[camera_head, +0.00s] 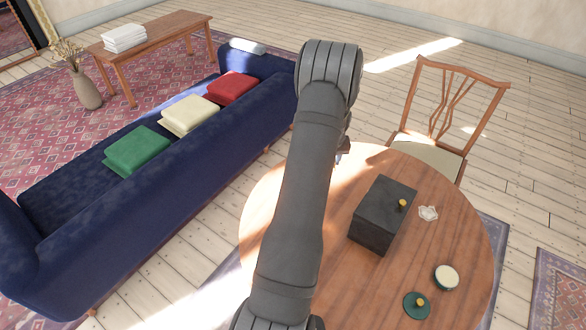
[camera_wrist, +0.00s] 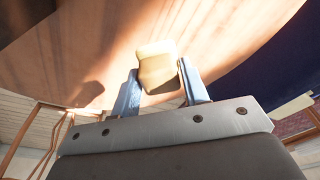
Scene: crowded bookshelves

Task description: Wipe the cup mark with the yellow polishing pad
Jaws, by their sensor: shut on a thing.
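My gripper (camera_wrist: 158,76) shows in the wrist view with its two bluish fingers on either side of a pale yellow polishing pad (camera_wrist: 157,67). It is shut on the pad. The pad is in front of the round wooden table's (camera_wrist: 215,40) surface; I cannot tell whether it touches the wood. In the head view my arm hides the pad and nearly all of the gripper, at the far left part of the table (camera_head: 262,205). I cannot make out the cup mark in either view.
A dark box (camera_head: 378,220) with a brass knob stands mid-table. Right of it are a small clear dish (camera_head: 428,213), a round cream-topped tin (camera_head: 446,277) and a green knobbed lid (camera_head: 412,309). A chair (camera_head: 432,155) stands behind, a blue sofa (camera_head: 215,135) left.

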